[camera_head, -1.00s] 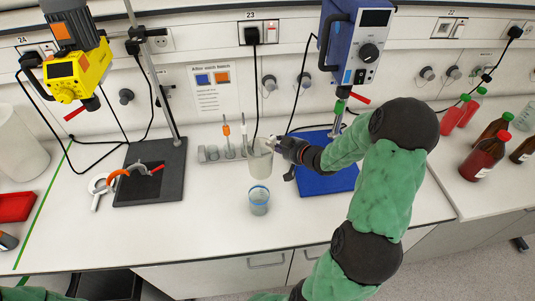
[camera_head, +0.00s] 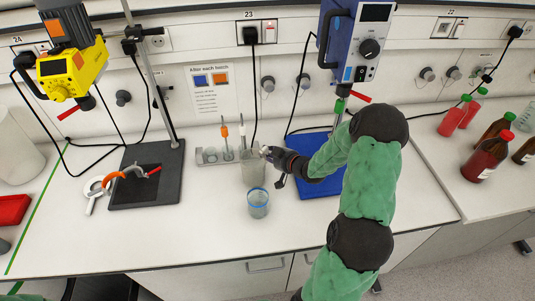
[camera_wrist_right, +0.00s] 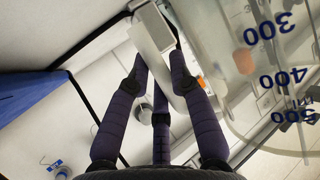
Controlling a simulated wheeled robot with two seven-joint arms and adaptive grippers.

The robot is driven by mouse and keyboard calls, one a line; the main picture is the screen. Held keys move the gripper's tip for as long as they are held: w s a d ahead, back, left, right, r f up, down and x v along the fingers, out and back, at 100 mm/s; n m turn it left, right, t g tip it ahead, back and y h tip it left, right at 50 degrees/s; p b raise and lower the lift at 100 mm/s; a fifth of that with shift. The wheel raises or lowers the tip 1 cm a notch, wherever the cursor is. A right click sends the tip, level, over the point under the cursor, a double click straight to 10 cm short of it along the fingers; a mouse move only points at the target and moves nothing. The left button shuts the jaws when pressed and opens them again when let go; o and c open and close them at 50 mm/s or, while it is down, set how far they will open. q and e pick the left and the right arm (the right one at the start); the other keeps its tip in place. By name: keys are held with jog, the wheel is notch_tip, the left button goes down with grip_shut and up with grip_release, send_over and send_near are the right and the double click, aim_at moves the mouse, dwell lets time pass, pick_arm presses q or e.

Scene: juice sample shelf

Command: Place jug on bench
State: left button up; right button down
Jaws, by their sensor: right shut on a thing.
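The clear jug (camera_head: 253,171) is upright over the middle of the bench (camera_head: 200,235), behind a small beaker with a blue rim (camera_head: 258,204). I cannot tell whether its base touches the bench. My right gripper (camera_head: 270,155) is at the jug's right side, near its top. In the right wrist view the fingers (camera_wrist_right: 160,75) are closed around the jug's pale handle (camera_wrist_right: 157,45). The jug's wall with blue scale marks (camera_wrist_right: 270,75) fills the right of that view. My left gripper is out of view.
A dark stand plate (camera_head: 150,185) with clamps is to the left, and a blue stand base (camera_head: 318,180) to the right. A rack (camera_head: 215,156) with upright tools is behind the jug. Brown bottles (camera_head: 485,160) stand far right. The bench front is mostly clear.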

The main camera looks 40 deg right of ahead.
jog(key=shift+f, duration=0.1)
jog(key=c, duration=1.1)
grip_release()
jog(key=shift+r, duration=0.2)
jog(key=shift+s+r, duration=0.15)
jog(key=shift+s, duration=0.2)
jog(key=shift+p+v, duration=1.05)
jog(key=shift+v, duration=4.55)
